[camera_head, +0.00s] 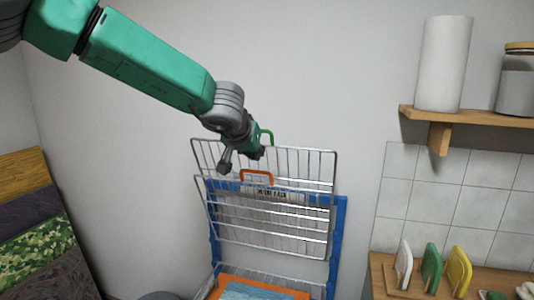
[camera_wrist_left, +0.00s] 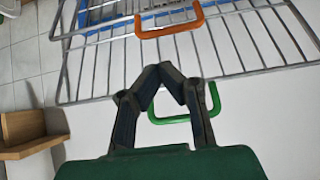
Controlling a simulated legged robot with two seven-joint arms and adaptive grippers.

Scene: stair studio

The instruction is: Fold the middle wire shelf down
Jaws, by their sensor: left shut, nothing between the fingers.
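A wire rack with a blue frame (camera_head: 340,240) stands against the wall. Two wire shelves are tilted up in it. The front one, with an orange handle (camera_head: 257,172), has its top edge a little below the rear one (camera_head: 310,165), which carries a green handle (camera_head: 268,138). My left gripper (camera_head: 240,165) is shut and empty, at the upper left of the panels, above the orange handle. In the left wrist view its fingertips (camera_wrist_left: 166,72) meet between the orange handle (camera_wrist_left: 168,22) and the green handle (camera_wrist_left: 170,119). My right gripper is not in view.
Orange and blue folded items (camera_head: 255,289) lie low in the rack. At right, a wooden wall shelf (camera_head: 480,117) carries a paper roll (camera_head: 443,62) and a jar (camera_head: 517,80); below it, a counter (camera_head: 385,275) holds upright coloured boards. Textiles (camera_head: 35,220) hang at left.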

